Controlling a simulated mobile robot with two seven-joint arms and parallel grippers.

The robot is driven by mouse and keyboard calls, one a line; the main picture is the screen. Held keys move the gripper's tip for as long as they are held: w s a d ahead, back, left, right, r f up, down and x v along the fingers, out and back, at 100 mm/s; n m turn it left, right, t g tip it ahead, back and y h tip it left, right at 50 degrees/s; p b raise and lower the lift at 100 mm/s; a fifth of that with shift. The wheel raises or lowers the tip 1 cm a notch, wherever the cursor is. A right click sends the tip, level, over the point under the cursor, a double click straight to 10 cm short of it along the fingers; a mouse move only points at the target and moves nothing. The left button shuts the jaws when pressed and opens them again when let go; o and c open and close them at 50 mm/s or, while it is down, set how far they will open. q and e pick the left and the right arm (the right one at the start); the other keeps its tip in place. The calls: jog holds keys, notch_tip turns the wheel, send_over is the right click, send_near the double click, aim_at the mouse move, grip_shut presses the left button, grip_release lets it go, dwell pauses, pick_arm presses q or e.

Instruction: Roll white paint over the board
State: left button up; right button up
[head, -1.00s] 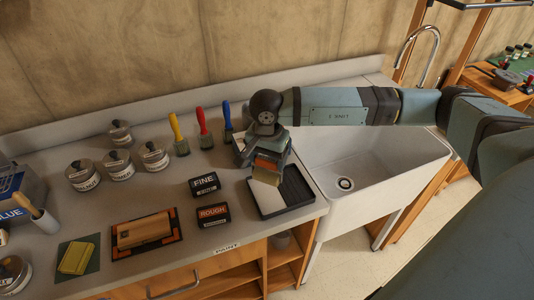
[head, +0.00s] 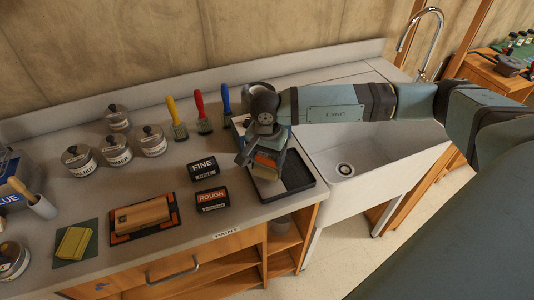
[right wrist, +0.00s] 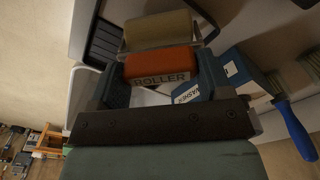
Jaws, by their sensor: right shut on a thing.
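My right gripper (head: 266,150) is shut on the roller, over the left side of the black paint tray (head: 302,181). The roller has an orange part (right wrist: 160,62) marked ROLLER and a cream sleeve (right wrist: 160,28) in the right wrist view. In the head view the roller (head: 266,164) hangs at or just above the tray; I cannot tell whether it touches. The wooden board (head: 142,214) lies on a dark mat with orange corners (head: 174,223), left of the tray. Several lidded jars (head: 116,152) stand further back; I cannot read which is white. My left gripper is out of view.
Boxes marked FINE (head: 203,168) and ROUGH (head: 212,199) stand between board and tray. Yellow, red and blue-handled brushes (head: 202,112) stand behind. A white sink (head: 370,165) lies right of the tray. A yellow sponge (head: 74,242) lies on a green pad at left.

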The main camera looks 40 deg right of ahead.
jog(key=shift+f+b, duration=0.5)
dwell(0.7)
jog(key=shift+b, duration=0.3)
dwell(1.1)
dwell(0.6)
jog(key=shift+r+p, duration=0.35)
jog(key=shift+r, duration=0.3)
jog(key=shift+r+p, duration=1)
jog(key=shift+r, duration=1.85)
